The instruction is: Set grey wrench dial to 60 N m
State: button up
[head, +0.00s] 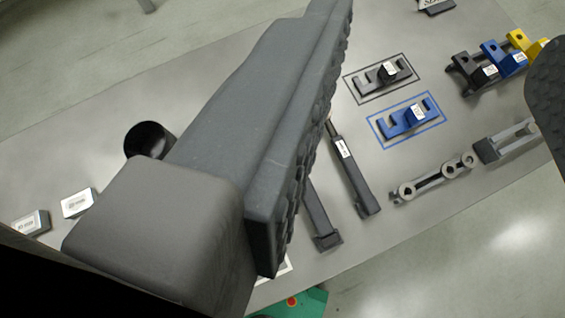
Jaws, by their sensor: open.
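My gripper (435,85) is open. Its large left finger crosses the middle of the view and its right finger shows at the right edge, with no thing held between them. Two dark-handled tools, which look like wrenches, lie on the grey plate just right of the left finger. One wrench (354,177) has a white label near its upper end. The other wrench (321,220) is partly hidden behind the finger. I cannot tell which is the grey wrench, and no dial reading is legible.
A black bracket (370,88) and a blue bracket (396,127) sit in outlined frames on the plate (240,55). More coloured brackets (490,60) stand at upper right. A ringed bar (435,182) and a grey block (505,142) lie at right. Two labelled blocks (78,203) and a dark cup (148,140) are at left.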

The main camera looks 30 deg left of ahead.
jog(key=w+a+f+n+g, duration=0.2)
jog(key=w+a+f+g, duration=0.1)
jog(key=w+f, duration=0.4)
jog(key=w+a+f+n+g, duration=0.2)
jog(key=w+a+f+g, duration=0.2)
jog(key=f, duration=0.5)
jog(key=a+f+n+g, duration=0.1)
jog(key=f+g, duration=0.1)
jog(key=f, duration=0.8)
jog(key=w+a+f+n+g, duration=0.1)
jog(key=a+f+g, duration=0.1)
jog(key=f, duration=0.9)
jog(key=w+a+f+n+g, duration=0.1)
jog(key=f+g, duration=0.1)
jog(key=f, duration=0.9)
jog(key=shift+w+a+f+n+h, duration=0.2)
jog(key=shift+a+n+h, duration=0.2)
